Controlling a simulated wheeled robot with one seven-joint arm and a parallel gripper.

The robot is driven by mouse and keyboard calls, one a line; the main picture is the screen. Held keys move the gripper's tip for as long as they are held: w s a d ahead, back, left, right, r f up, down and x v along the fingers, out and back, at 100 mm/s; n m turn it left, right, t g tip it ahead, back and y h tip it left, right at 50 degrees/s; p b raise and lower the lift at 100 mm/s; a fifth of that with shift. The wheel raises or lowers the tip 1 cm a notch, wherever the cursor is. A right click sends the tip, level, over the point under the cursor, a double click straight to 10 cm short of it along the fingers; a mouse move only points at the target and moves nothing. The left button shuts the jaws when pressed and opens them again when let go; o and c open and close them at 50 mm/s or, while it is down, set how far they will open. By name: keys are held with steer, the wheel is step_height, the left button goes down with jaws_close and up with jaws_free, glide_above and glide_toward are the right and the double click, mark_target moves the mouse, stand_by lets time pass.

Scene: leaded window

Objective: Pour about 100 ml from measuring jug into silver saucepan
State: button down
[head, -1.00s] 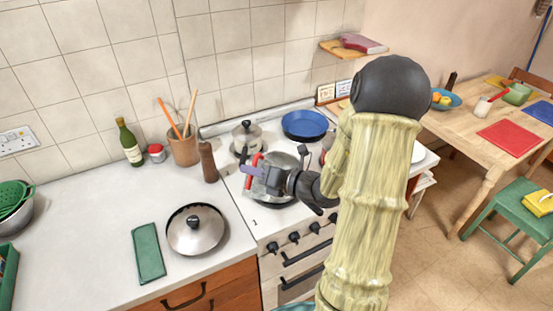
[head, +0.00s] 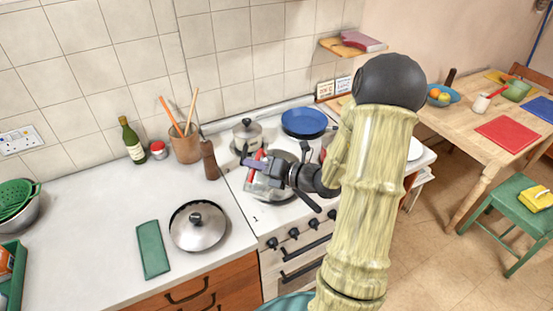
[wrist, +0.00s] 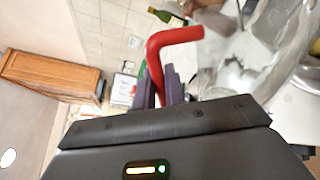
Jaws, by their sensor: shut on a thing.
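My gripper (head: 254,163) is shut on the red handle (wrist: 158,60) of the clear measuring jug (head: 260,188), above the front of the stove. The jug's glassy body also shows in the wrist view (wrist: 238,62), blurred and close. Its tilt and the liquid level are hard to make out.
A lidded pot (head: 247,133) and a blue pan (head: 304,122) stand on the back of the stove. A brown pepper mill (head: 209,160) stands close left of the jug. A silver lid (head: 198,226) and a green cloth (head: 152,249) lie on the counter.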

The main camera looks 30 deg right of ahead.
steer(key=shift+w+d+r+m+p, duration=0.15)
steer(key=shift+w+d+m+p, duration=0.15)
steer(key=shift+p, duration=0.35)
stand_by(0.6)
steer(key=shift+w+d+r+m+p, duration=0.2)
steer(key=shift+r+m+p, duration=0.1)
steer(key=shift+p, duration=0.25)
steer(key=b, duration=0.1)
steer(key=f+b, duration=0.1)
steer(key=shift+s+a+f+n+b, duration=0.3)
steer(key=shift+n, duration=0.1)
steer(key=a+n+b, duration=0.1)
steer(key=b, duration=0.1)
steer(key=s+n+b, duration=0.1)
steer(key=b, duration=0.1)
steer(key=shift+s+a+f+b, duration=0.3)
steer(key=shift+a+f+b, duration=0.05)
steer(key=shift+a+b, duration=0.05)
steer(key=shift+r+n, duration=0.3)
